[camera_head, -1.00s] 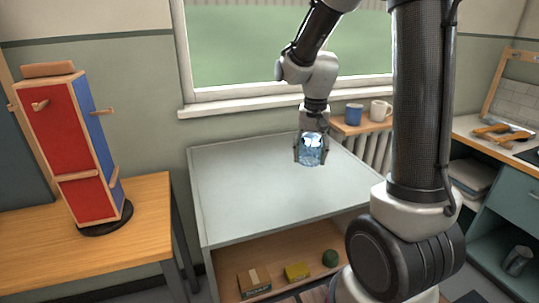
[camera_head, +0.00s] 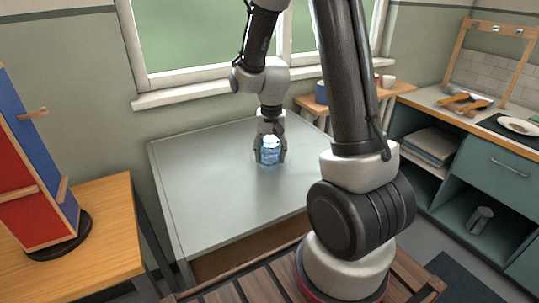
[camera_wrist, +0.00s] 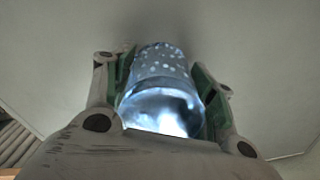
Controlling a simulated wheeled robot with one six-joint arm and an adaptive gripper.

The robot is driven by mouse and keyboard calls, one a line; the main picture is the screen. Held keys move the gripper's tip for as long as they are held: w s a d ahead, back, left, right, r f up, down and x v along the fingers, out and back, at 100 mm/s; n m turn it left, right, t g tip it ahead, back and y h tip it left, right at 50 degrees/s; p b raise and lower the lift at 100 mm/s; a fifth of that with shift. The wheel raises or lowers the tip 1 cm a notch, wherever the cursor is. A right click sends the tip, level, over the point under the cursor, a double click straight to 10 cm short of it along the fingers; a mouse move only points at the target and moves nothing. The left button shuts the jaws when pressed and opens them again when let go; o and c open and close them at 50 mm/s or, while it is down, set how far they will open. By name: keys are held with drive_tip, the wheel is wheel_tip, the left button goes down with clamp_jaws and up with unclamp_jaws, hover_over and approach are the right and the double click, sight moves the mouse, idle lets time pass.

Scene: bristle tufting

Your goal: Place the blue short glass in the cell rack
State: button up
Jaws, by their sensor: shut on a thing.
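The blue short glass (camera_head: 270,150) is clear pale blue with small dots on its side. My gripper (camera_head: 270,157) is shut on it, with one finger on each side. In the wrist view the glass (camera_wrist: 162,90) fills the space between the green-padded fingers of my gripper (camera_wrist: 165,85). It is over the grey tabletop (camera_head: 200,195); I cannot tell whether it touches the surface.
A red and blue peg tower (camera_head: 35,170) stands on a wooden table (camera_head: 95,240) at the left. A blue mug (camera_head: 321,92) and a white mug (camera_head: 388,81) are on a wooden ledge by the window. A counter (camera_head: 440,100) is at the right. The grey tabletop is otherwise bare.

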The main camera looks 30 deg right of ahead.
drive_tip(key=shift+f, duration=0.45)
drive_tip(key=shift+f, duration=0.1)
drive_tip(key=o, duration=1.2)
drive_tip(key=shift+c, duration=0.2)
